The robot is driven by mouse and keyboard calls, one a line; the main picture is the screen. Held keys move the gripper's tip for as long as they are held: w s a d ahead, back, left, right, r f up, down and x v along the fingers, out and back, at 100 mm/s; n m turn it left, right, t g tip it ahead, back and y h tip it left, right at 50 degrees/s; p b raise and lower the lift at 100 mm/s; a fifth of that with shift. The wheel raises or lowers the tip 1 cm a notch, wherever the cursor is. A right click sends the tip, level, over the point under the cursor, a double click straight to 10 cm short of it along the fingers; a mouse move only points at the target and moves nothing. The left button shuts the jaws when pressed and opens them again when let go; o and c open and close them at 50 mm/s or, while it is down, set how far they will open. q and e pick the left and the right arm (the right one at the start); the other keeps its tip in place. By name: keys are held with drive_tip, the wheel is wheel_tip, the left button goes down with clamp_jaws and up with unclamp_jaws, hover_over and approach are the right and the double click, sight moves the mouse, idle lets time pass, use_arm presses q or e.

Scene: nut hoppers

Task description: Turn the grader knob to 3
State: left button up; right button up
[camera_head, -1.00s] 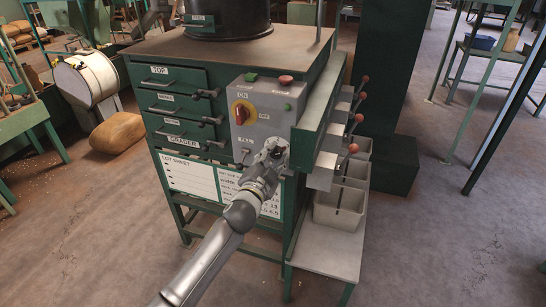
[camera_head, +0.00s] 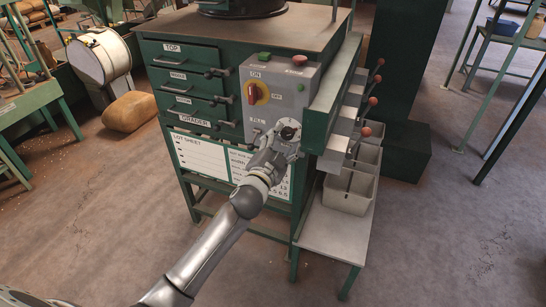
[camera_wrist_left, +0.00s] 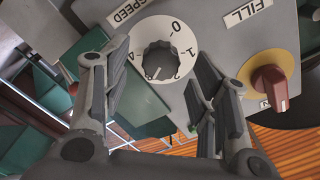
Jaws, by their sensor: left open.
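In the left wrist view a dark grey ridged knob (camera_wrist_left: 160,58) sits on a round white dial (camera_wrist_left: 186,38). A light pointer mark is at the knob's lower edge, left of the 2. The label SPEED (camera_wrist_left: 129,12) is beside the dial. My left gripper (camera_wrist_left: 150,66) is open, its fingers apart on either side of the knob; I cannot tell if they touch it. In the head view my left gripper (camera_head: 287,134) is at the panel's lower right and hides the knob.
The grey control panel (camera_head: 274,80) carries a red knob on yellow (camera_head: 257,94) and green and red buttons. Red-ended levers (camera_head: 373,101) and grey bins (camera_head: 349,192) stand right. The floor in front is clear.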

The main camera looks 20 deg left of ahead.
use_arm(q)
drive_tip(key=s, duration=1)
drive_tip(key=shift+a, duration=0.2)
drive_tip(key=shift+s, duration=0.1)
drive_tip(key=s+a+f+n+g, duration=0.1)
drive_tip(key=s+f+g, duration=0.25)
drive_tip(key=f, duration=0.85)
drive_tip(key=s+f+n+g, duration=0.15)
drive_tip(key=s+f, duration=0.25)
drive_tip(key=f, duration=0.9)
drive_tip(key=s+a+f+n+g, duration=0.1)
drive_tip(key=s+f+g, duration=0.2)
drive_tip(key=f, duration=0.9)
drive_tip(key=s+a+f+n+g, duration=0.15)
drive_tip(key=s+f+g, duration=0.35)
drive_tip(key=s+f, duration=1.3)
drive_tip(key=s+f+n+g, duration=0.1)
drive_tip(key=s+f+g, duration=0.1)
drive_tip(key=s, duration=0.7)
drive_tip(key=s+f+n+g, duration=0.1)
drive_tip(key=s+f+g, duration=0.1)
drive_tip(key=s, duration=0.8)
drive_tip(key=shift+s+d+f+y, duration=0.15)
drive_tip(key=shift+s+f+y, duration=0.15)
drive_tip(key=shift+f, duration=0.2)
